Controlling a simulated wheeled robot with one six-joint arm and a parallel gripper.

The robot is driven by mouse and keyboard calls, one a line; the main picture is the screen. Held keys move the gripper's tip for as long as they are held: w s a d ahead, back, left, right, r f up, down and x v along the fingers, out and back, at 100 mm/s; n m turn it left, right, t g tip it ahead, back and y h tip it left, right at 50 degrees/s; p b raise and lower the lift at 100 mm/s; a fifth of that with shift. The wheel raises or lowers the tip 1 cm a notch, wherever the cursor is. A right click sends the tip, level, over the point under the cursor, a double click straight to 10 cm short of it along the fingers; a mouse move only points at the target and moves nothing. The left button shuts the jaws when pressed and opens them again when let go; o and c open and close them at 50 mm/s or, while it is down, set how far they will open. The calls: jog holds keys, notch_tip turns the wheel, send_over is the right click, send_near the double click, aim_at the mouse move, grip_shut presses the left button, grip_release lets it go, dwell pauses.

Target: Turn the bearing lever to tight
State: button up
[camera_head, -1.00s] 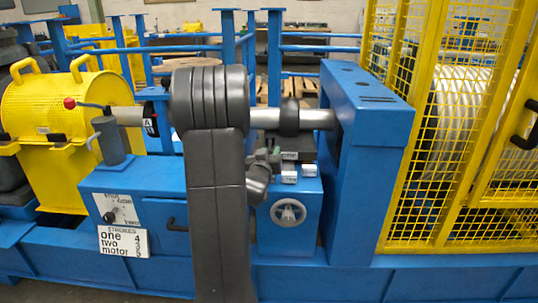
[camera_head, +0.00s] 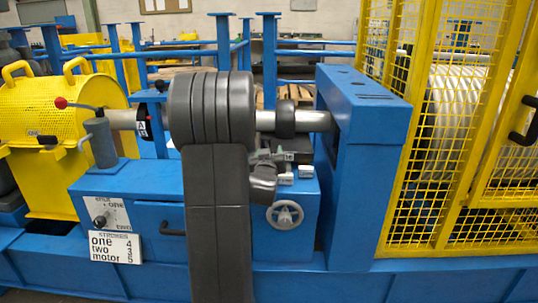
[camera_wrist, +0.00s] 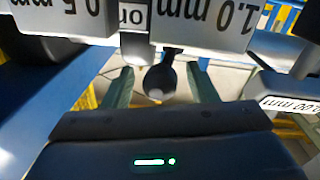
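My gripper (camera_wrist: 157,72) is open in the wrist view, with its two greenish fingers apart. A dark rounded knob (camera_wrist: 160,82) on a short stem shows between the fingers, below a small block marked "no"; I cannot tell whether they touch it. No part is labelled as the bearing lever or "tight", so I cannot tell whether this knob belongs to it. In the head view my dark arm hides much of the machine's middle, and my gripper (camera_head: 268,157) is only partly visible beside the small white blocks (camera_head: 286,178).
White blocks marked "0.5 mm" (camera_wrist: 60,12) and "1.0 mm" (camera_wrist: 205,22) sit close above the fingers. A handwheel (camera_head: 285,214) is below. A blue upright (camera_head: 362,150) and yellow mesh cage (camera_head: 445,150) bound the right.

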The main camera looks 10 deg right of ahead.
jog(key=p+v, duration=0.1)
jog(key=v, duration=1.2)
jog(key=shift+s, duration=0.4)
jog(key=shift+a, duration=0.1)
